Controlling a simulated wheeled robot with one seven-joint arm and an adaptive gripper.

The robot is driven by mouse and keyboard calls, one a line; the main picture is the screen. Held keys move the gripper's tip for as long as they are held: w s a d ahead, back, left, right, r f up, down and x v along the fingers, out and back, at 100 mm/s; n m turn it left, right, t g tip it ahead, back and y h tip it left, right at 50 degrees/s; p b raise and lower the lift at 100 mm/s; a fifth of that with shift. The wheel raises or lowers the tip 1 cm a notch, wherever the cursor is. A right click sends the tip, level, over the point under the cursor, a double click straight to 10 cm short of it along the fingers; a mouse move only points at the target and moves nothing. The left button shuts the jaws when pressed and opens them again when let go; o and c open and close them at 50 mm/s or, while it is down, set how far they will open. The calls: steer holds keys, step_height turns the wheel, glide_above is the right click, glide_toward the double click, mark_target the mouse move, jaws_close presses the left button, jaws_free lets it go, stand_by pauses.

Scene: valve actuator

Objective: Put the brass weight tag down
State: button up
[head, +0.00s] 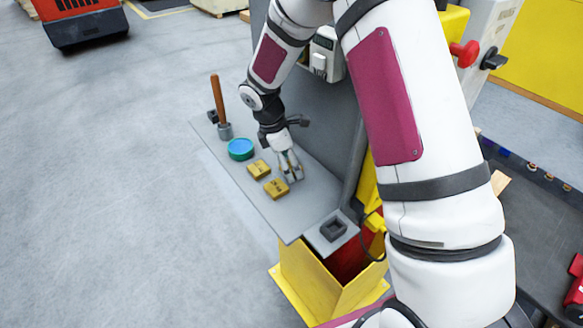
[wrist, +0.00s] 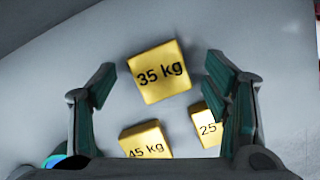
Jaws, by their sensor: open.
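Several square brass weight tags are in the wrist view. The one marked 35 kg (wrist: 158,72) lies between the fingertips of my gripper (wrist: 160,72), with a visible gap on both sides. The 45 kg tag (wrist: 146,141) is below it in the picture. The 25 tag (wrist: 207,127) is partly hidden behind the right finger. In the head view my gripper (head: 291,178) is open, pointing down over a grey shelf (head: 235,178). Two brass tags, 45 kg (head: 258,169) and 25 (head: 276,188), show left of it; the 35 kg tag is mostly hidden by the fingers.
A teal round item (head: 240,149) and a wooden-handled hammer (head: 219,105) stand toward the shelf's far end. A dark square socket (head: 333,229) is at the near end. A grey panel (head: 335,130) rises along the right side. The shelf's left strip is clear.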

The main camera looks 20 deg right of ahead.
steer(key=shift+c, duration=0.6)
steer(key=c, duration=1.4)
steer(key=shift+a+r, duration=0.15)
steer(key=shift+r, duration=0.1)
step_height(320, 180, up, 7)
steer(key=shift+f+b, duration=0.1)
steer(key=shift+b, duration=0.7)
steer(key=s+a+b, duration=0.1)
steer(key=s+a, duration=0.1)
steer(key=a, duration=0.4)
steer(key=s+a+b, duration=0.1)
steer(key=s+a, duration=0.1)
steer(key=a, duration=0.4)
steer(key=s+a, duration=0.2)
steer(key=a, duration=0.4)
steer(key=shift+a+f+b, duration=0.2)
steer(key=shift+a+b, duration=0.15)
steer(key=shift+b, duration=0.05)
steer(key=shift+s, duration=0.15)
